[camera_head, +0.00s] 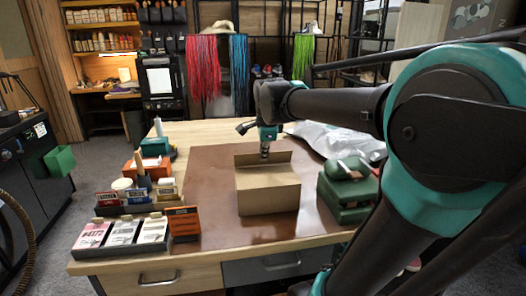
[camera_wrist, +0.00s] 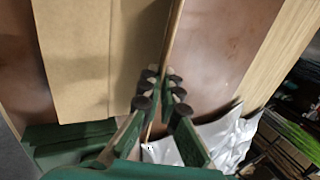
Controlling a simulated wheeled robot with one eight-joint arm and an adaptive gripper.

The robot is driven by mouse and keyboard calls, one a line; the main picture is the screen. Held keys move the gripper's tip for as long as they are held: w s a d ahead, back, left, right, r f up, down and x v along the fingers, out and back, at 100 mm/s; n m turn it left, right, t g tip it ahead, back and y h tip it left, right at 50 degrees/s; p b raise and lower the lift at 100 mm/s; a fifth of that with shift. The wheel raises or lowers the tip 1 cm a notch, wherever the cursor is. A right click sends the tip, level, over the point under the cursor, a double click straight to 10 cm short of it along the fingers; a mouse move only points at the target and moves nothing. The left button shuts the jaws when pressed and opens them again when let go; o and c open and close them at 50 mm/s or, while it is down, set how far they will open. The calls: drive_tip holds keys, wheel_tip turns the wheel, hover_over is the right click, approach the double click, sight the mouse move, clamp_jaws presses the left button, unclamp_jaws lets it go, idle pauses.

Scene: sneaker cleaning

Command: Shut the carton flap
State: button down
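The open cardboard carton (camera_head: 268,197) stands on the brown mat on the table. Its rear flap (camera_head: 248,159) stands up along the back edge. My gripper (camera_head: 265,154) points down at the middle of this flap. In the wrist view, the carton (camera_wrist: 85,60) fills the upper left, and the flap's thin edge (camera_wrist: 174,28) runs down toward the fingertips. My gripper's fingers (camera_wrist: 161,78) are close together, with a narrow gap at the flap's edge. I cannot tell whether they touch or pinch it.
A green case (camera_head: 345,195) stands close to the carton's right. A silvery crumpled sheet (camera_head: 345,140) lies behind it. Boxes and printed cards (camera_head: 122,232) occupy the table's left front. The brown mat (camera_head: 205,170) is bare left of the carton.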

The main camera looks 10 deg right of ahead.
sight(266, 174)
drive_tip(key=t, duration=0.1)
drive_tip(key=s+f+t, duration=0.1)
drive_tip(key=t, duration=0.1)
drive_tip(key=s+t, duration=0.1)
drive_tip(key=shift+s+f+t, duration=0.1)
drive_tip(key=shift+f+t, duration=0.2)
drive_tip(key=shift+s+f+t, duration=0.3)
drive_tip(key=shift+f+t, duration=0.15)
drive_tip(key=shift+t, duration=0.55)
drive_tip(key=shift+s+f+t, duration=0.25)
drive_tip(key=shift+f+t, duration=0.2)
drive_tip(key=shift+t, duration=0.55)
drive_tip(key=c, duration=1.8)
unclamp_jaws()
drive_tip(key=shift+o, duration=0.2)
drive_tip(key=shift+s, duration=0.1)
drive_tip(key=shift+v, duration=3.85)
drive_tip(key=shift+a, duration=0.1)
